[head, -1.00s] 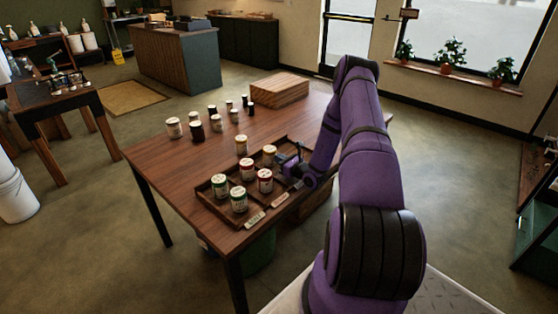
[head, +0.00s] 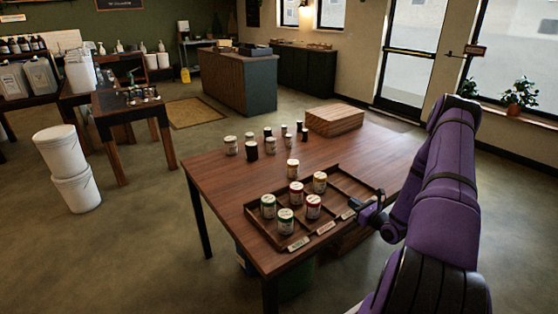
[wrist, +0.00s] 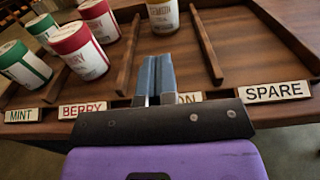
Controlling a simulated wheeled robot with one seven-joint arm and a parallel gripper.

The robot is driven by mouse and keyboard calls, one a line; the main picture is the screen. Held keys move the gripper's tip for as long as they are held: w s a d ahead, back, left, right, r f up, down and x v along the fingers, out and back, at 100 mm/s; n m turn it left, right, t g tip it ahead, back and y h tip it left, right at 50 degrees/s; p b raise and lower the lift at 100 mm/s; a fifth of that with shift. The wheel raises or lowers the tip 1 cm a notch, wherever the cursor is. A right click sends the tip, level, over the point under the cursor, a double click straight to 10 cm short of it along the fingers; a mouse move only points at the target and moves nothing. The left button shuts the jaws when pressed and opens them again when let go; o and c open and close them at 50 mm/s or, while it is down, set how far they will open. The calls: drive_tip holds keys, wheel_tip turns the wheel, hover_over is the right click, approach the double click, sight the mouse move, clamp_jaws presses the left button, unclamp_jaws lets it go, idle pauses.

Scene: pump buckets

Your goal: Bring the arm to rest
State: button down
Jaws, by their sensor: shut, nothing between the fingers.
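My gripper (head: 367,202) is shut and empty near the front right edge of the wooden divided tray (head: 331,171). In the wrist view its fingertips (wrist: 156,62) are together over the tray's front edge, partly hiding one label. The MINT label (wrist: 21,115), BERRY label (wrist: 84,109) and SPARE label (wrist: 274,92) are readable. Two green-labelled jars (head: 286,222) and two red-labelled jars (head: 313,207) stand upright in the left compartments. A yellow-labelled jar (head: 320,183) stands in the compartment right of the red ones. The spare compartment looks empty.
Another yellow-labelled jar (head: 292,168) stands on the table (head: 225,182) behind the tray. Several jars (head: 252,150) stand farther back, beside a wooden box (head: 335,120). White buckets (head: 72,178) stand on the floor at left. Open floor lies around the table.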

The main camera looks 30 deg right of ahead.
drive_tip(key=w+a+r+n+g+y, duration=0.2)
drive_tip(key=a+r+n+g+y, duration=0.3)
drive_tip(key=a+r+n, duration=0.45)
drive_tip(key=w+a+r+n+g+y, duration=0.2)
drive_tip(key=a+r+n+g+y, duration=0.3)
drive_tip(key=a+r, duration=0.8)
drive_tip(key=s+a+r+n+g+h, duration=0.2)
drive_tip(key=s+a+r+n+g, duration=0.45)
drive_tip(key=r, duration=0.65)
drive_tip(key=s+a+r+n+t+h, duration=0.1)
drive_tip(key=s+a+r+n+h, duration=0.1)
drive_tip(key=s, duration=0.5)
drive_tip(key=s+a+r+n+t+h, duration=0.1)
drive_tip(key=s+a+r+n+h, duration=0.2)
drive_tip(key=s+n, duration=0.4)
drive_tip(key=s+a+r+n+t+h, duration=0.2)
drive_tip(key=s+r+n+h, duration=0.2)
drive_tip(key=s+r+n, duration=0.1)
drive_tip(key=s+r, duration=0.1)
drive_tip(key=s, duration=0.1)
drive_tip(key=shift+s+a+r+h, duration=0.25)
drive_tip(key=shift+s+a+h, duration=0.05)
drive_tip(key=shift+s+a, duration=0.1)
